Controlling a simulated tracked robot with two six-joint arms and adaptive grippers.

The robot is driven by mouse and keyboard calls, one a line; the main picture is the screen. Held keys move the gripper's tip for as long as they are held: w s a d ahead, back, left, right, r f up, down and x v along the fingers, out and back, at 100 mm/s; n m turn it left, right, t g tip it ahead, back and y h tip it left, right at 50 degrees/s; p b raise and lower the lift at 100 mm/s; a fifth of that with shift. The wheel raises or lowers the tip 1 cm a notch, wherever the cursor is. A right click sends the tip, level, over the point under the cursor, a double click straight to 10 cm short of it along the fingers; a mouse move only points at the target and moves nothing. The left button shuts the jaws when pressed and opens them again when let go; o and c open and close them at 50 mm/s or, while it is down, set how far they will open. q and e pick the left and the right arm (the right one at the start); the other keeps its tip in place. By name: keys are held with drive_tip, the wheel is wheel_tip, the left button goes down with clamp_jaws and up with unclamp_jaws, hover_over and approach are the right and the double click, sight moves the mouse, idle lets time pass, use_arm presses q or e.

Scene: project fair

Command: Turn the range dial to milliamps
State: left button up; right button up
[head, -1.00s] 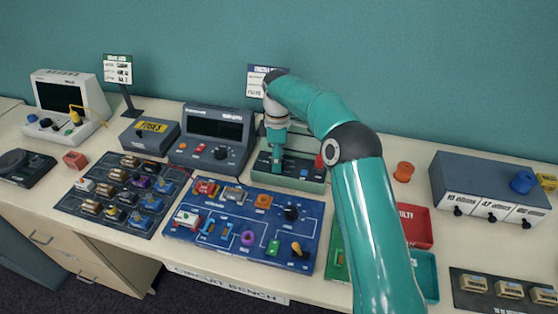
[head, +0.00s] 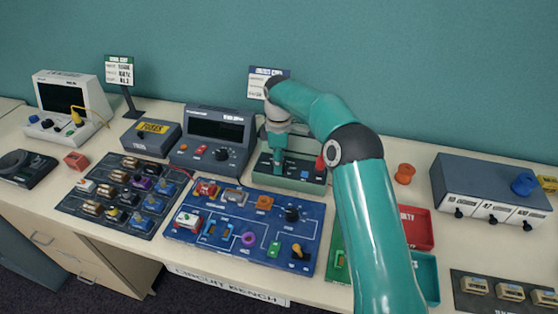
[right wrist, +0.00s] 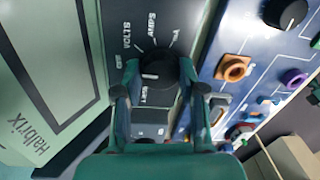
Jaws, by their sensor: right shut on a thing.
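The green meter (head: 312,187) stands at the back of the bench, right of the grey bench instrument. Its black range dial (right wrist: 157,70) shows in the right wrist view, with a white mark on it and white range labels around it. My right gripper (head: 278,168) reaches down onto the meter face. In the right wrist view its fingers (right wrist: 158,78) are shut on the dial, one on each side. In the head view the gripper hides the dial. My left gripper is not in view.
A grey instrument (head: 213,137) stands close left of the meter. A blue circuit board (head: 215,248) with several parts lies in front. A red tray (head: 418,238) and a teal tray (head: 428,275) lie right of my arm. An orange spool (head: 404,173) stands behind them.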

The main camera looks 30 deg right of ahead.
drive_tip(key=shift+d+r+m, duration=0.1)
drive_tip(key=shift+m, duration=0.2)
drive_tip(key=m+p, duration=0.1)
drive_tip(key=m, duration=1.4)
drive_tip(key=shift+t, duration=0.4)
drive_tip(key=m+b, duration=0.1)
drive_tip(key=m, duration=0.4)
drive_tip(key=shift+m, duration=0.4)
drive_tip(key=o, duration=1.1)
drive_tip(key=shift+o, duration=0.2)
drive_tip(key=shift+s, duration=0.1)
